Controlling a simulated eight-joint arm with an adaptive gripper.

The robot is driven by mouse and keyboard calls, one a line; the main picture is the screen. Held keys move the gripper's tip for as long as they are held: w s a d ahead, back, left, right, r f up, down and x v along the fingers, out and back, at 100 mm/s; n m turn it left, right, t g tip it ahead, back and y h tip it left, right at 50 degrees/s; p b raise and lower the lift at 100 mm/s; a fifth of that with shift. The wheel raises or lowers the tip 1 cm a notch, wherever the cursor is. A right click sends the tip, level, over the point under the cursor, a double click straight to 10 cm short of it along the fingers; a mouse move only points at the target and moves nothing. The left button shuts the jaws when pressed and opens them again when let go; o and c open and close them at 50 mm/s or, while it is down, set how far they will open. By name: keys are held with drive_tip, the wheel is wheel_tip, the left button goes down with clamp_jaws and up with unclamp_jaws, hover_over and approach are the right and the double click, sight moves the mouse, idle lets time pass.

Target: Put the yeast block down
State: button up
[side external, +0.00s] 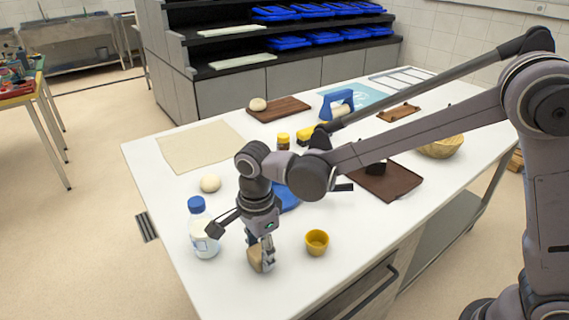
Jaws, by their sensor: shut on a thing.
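The yeast block (254,259) is a small tan block low at the front of the white table. My gripper (265,256) points down and is shut on it. The block is at or just above the table top; I cannot tell whether it touches. The gripper fingers hide part of its right side.
A milk bottle with a blue cap (202,230) stands close left of my gripper, and a yellow cup (317,242) stands to the right. A dough ball (210,184), a beige cloth (199,147) and a dark brown board (384,182) lie farther back. The table's front corner is clear.

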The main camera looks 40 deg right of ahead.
sight(260, 250)
drive_tip(key=shift+f, duration=0.1)
drive_tip(key=o, duration=1.2)
drive_tip(key=shift+c, duration=0.2)
wheel_tip(260, 250, up, 12)
drive_tip(key=s+d+f+n+t, duration=0.1)
drive_tip(key=s+d+n+t, duration=0.2)
drive_tip(key=d+n, duration=0.6)
drive_tip(key=s+d+f+n+t, duration=0.2)
drive_tip(key=s+d+n+t, duration=0.2)
drive_tip(key=s+d+n, duration=0.4)
drive_tip(key=d+n, duration=0.1)
drive_tip(key=d, duration=0.6)
drive_tip(key=shift+s, duration=0.1)
